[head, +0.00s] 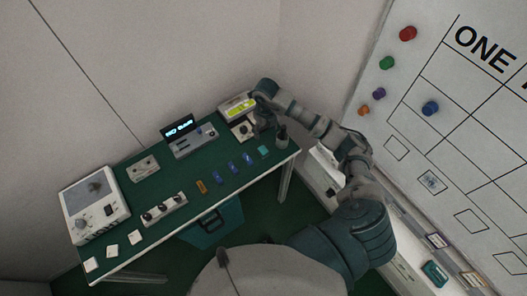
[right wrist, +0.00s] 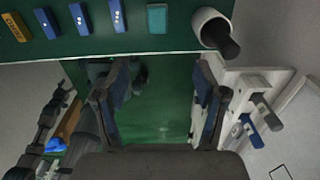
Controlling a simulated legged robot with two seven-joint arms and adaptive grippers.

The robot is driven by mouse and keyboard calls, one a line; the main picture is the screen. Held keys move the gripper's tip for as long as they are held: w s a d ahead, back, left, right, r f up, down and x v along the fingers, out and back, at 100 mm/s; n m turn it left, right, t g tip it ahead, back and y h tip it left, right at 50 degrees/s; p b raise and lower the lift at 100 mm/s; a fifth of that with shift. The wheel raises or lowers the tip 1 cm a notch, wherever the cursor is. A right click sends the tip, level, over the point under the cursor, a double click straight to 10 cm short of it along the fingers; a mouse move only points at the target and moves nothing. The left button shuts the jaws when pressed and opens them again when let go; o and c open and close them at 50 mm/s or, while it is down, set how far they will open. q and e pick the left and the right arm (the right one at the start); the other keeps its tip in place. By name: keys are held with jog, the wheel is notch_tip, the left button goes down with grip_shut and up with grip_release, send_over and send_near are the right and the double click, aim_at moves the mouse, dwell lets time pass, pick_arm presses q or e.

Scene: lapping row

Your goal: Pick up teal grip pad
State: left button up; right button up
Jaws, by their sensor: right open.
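The teal grip pad (head: 263,150) lies flat on the green table top, near its right end and front edge. It also shows at the top of the right wrist view (right wrist: 157,18), between a blue block and a cup. My right gripper (head: 262,122) is over the back right part of the table in the head view. In the right wrist view its two fingers (right wrist: 162,95) are spread apart with nothing between them, and the pad lies above them in the picture, clear of both. My left gripper is not in view.
A cup (right wrist: 210,28) holding a dark handle stands right beside the pad. Several blue blocks (head: 233,168) and an orange block (head: 201,187) lie in a row to its left. Instruments line the table's back (head: 193,142). A whiteboard (head: 480,110) with coloured magnets stands at the right.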

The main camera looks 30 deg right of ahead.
send_over(263, 150)
jog(key=f, duration=0.7)
jog(key=s+f, duration=0.1)
jog(key=f, duration=0.3)
jog(key=shift+f+p, duration=0.15)
jog(key=shift+p, duration=0.2)
jog(key=f, duration=0.3)
jog(key=w+f, duration=0.1)
jog(key=f, duration=0.1)
jog(key=shift+d+f, duration=0.1)
jog(key=shift+f, duration=0.2)
jog(key=c, duration=1.1)
